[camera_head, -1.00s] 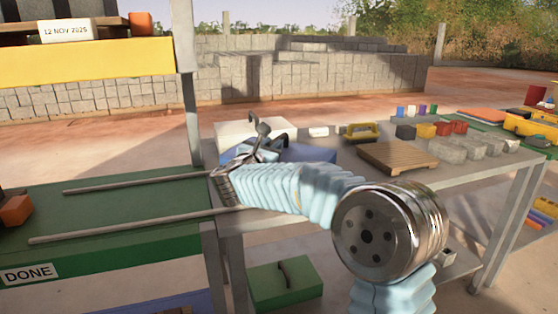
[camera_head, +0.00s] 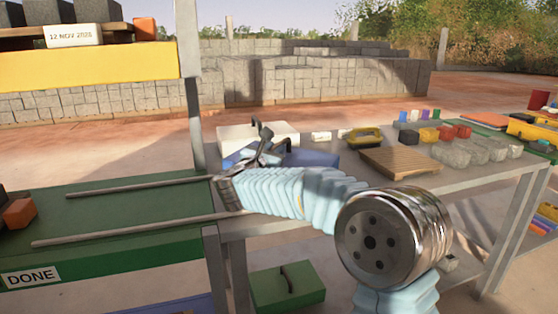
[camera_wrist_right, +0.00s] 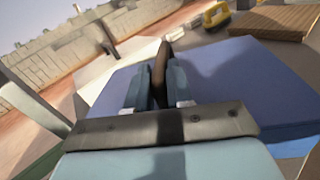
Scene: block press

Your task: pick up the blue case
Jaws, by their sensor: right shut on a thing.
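The blue case (camera_head: 312,157) lies on the grey table beside a white case; it fills much of the right wrist view (camera_wrist_right: 245,80). Its dark handle (camera_wrist_right: 159,65) stands up between the fingers of my right gripper (camera_wrist_right: 158,85). The right gripper (camera_head: 265,145) is shut on this handle, and the arm hides part of the case in the head view. I cannot tell whether the case is clear of the tabletop. My left gripper is not in view.
The white case (camera_head: 270,130) stands just behind the blue one. A yellow-handled tool (camera_head: 361,137) and a wooden pallet (camera_head: 398,161) lie to the right. Two rods (camera_head: 120,184) run over the green surface at left. A green case (camera_head: 287,288) sits below the table.

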